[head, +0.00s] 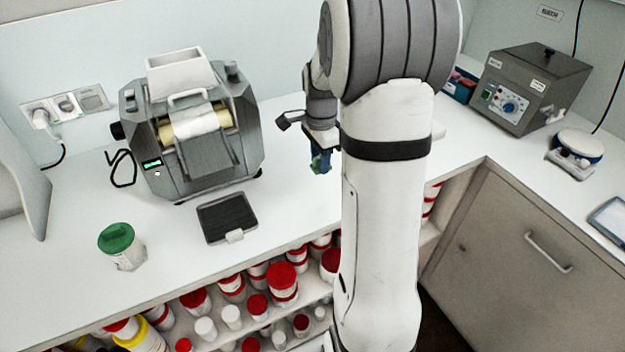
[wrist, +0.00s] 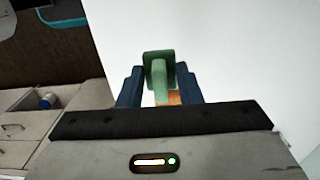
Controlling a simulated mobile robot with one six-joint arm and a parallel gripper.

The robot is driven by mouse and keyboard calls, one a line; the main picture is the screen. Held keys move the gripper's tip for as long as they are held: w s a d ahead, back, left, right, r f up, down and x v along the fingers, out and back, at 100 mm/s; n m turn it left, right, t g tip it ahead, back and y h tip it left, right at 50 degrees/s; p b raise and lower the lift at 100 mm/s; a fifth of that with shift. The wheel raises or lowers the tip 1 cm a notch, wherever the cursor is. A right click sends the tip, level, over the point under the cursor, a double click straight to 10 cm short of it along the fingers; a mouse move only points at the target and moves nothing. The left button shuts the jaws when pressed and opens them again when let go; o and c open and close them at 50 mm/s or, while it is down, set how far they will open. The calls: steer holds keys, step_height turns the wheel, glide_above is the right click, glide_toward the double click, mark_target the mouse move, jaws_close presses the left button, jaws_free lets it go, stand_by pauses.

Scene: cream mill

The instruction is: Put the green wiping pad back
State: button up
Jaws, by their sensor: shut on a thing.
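My gripper (head: 320,157) hangs above the white counter, left of my arm's column, with its fingers pointing down. In the wrist view my gripper (wrist: 158,80) has its blue fingers shut on the green wiping pad (wrist: 158,68). The pad has a raised green grip part, and a bit of orange shows below it between the fingers. In the head view only a small patch of green (head: 321,164) shows at the fingertips. The pad appears held clear of the counter. A small box (head: 460,88) with blue and red contents stands at the back right, partly hidden by my arm.
A grey three-roll mill (head: 190,130) stands at left with a dark tray (head: 227,217) in front. A green-lidded jar (head: 120,247) is near the front edge. A grey device (head: 530,85) and a round-topped scale (head: 578,147) stand at right. Red-lidded jars (head: 283,283) fill the shelf below.

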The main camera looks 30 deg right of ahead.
mark_target(319, 192)
step_height(319, 192, down, 8)
steer(key=shift+r+p, duration=0.1)
steer(key=shift+p, duration=0.25)
steer(key=o, duration=0.9)
